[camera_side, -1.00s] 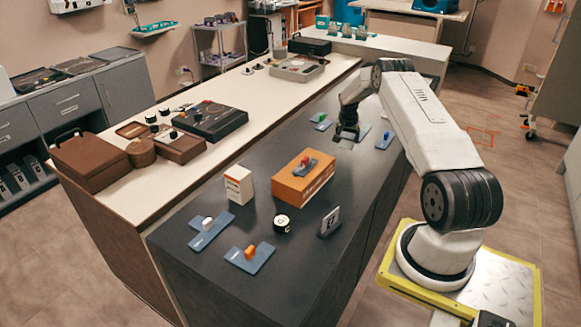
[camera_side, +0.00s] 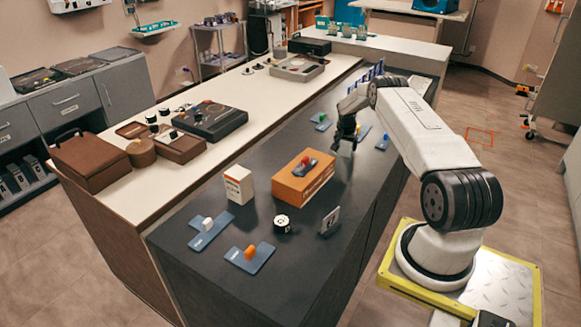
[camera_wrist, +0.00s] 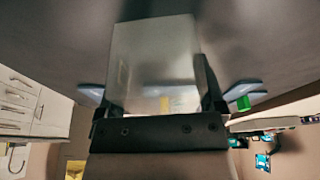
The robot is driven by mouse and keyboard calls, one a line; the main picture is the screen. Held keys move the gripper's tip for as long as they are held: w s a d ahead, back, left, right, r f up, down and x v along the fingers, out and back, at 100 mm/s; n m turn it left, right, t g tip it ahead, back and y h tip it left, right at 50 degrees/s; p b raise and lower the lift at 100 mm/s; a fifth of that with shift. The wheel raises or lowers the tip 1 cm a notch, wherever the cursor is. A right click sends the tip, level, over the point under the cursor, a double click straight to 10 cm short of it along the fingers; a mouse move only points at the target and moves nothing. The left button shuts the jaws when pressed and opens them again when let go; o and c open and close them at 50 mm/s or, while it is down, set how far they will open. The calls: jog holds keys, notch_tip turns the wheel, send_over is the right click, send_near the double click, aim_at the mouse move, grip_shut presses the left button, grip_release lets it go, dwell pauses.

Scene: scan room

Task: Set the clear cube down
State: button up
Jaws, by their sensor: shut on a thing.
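My gripper (camera_side: 345,147) hangs over the dark counter, beyond the orange box and close to several flat blue holders. In the wrist view my gripper (camera_wrist: 158,95) is shut on the clear cube (camera_wrist: 153,52), a see-through greyish block between the two fingers.
Blue holders stand nearby, one with a green block (camera_side: 321,117). An orange box (camera_side: 303,178), a white box (camera_side: 239,184), a black-and-white round piece (camera_side: 282,224) and an upright tag (camera_side: 330,221) stand nearer the camera. Bare counter lies between my gripper and the orange box.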

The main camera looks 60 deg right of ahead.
jog(key=shift+f, duration=0.1)
jog(key=o, duration=1.2)
jog(key=shift+v, duration=3.9)
jog(key=shift+d, duration=0.1)
